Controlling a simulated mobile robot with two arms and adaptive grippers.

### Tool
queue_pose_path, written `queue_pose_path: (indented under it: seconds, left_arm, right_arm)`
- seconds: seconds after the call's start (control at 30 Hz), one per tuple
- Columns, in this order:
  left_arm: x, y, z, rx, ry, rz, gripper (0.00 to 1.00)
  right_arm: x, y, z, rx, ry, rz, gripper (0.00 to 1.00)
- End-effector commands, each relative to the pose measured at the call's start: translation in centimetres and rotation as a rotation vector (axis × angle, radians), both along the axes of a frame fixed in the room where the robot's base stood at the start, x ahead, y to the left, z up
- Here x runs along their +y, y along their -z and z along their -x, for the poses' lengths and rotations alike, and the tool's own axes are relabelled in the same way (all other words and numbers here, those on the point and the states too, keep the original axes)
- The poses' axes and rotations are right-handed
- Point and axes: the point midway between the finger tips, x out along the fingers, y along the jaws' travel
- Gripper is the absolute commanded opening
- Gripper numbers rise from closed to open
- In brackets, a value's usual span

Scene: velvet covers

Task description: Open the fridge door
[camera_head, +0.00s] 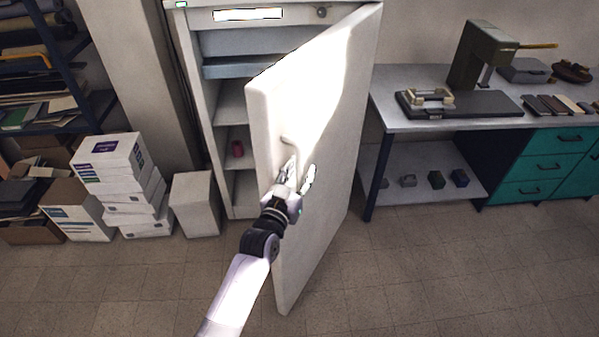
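The white fridge (230,131) stands in the middle, and its door (335,140) is swung wide open toward me, hinged on the right. Shelves show inside. A small handle (288,138) sits on the door near its free edge. My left gripper (299,173) is in front of the door, just below the handle. Its two fingers are spread apart with nothing seen between them. One fingertip is close to the handle's lower end; I cannot tell whether it touches. My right gripper is out of view.
A workbench (395,122) with a press (480,55) and teal drawers (545,163) stands right of the door. Stacked boxes (115,165), a pale bin (195,204) and a loaded shelf rack (75,60) are on the left. The tiled floor (420,280) in front is clear.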

Motion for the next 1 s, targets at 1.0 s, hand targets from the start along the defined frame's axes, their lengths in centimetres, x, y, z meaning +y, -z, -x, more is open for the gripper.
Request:
queue_pose_path:
  seconds: [1.0]
  left_arm:
    - [4.3,0.1,10.8,0.002,0.0,0.0,0.35]
  right_arm:
    - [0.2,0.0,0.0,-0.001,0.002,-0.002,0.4]
